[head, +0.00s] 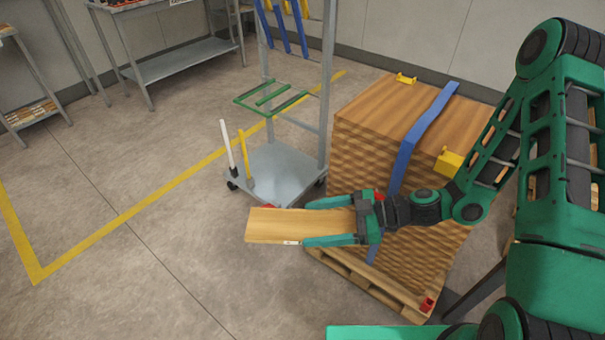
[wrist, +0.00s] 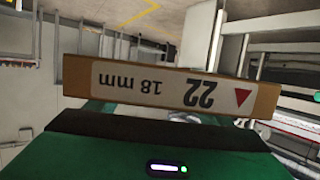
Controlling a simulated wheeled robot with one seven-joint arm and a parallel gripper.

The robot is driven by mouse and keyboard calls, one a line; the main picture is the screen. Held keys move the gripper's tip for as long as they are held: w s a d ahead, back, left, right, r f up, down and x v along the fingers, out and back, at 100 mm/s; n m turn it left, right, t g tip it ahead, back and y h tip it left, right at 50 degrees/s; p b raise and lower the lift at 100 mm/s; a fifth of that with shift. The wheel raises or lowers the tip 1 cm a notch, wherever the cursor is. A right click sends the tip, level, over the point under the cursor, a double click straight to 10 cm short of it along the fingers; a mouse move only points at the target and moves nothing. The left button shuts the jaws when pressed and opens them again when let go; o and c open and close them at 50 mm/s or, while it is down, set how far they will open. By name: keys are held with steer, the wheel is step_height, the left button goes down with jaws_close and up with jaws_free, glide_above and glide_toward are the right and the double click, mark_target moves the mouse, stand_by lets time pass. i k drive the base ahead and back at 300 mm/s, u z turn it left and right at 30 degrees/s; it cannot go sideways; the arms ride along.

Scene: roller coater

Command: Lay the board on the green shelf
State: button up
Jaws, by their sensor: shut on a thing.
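A flat wooden board (head: 285,226) is held level in the air by my gripper (head: 325,222), in the middle of the head view. The two green fingers lie along its long edges and are shut on it. The wrist view shows the board's edge (wrist: 160,87) with a label reading "22" and "18 mm" upside down, plus a red triangle. The green shelf (head: 262,110) is an open frame of green bars on a grey wheeled rack. It is beyond the board, up and slightly left, and apart from it.
The rack has a grey base plate (head: 278,168), an upright post (head: 327,80), a white post (head: 227,148) and a yellow post (head: 245,155). A strapped board stack (head: 372,143) on a pallet (head: 375,285) stands right. The floor at left is clear.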

mark_target(265, 98)
steer(key=u, duration=1.8)
steer(key=i, duration=3.15)
steer(key=z, duration=1.55)
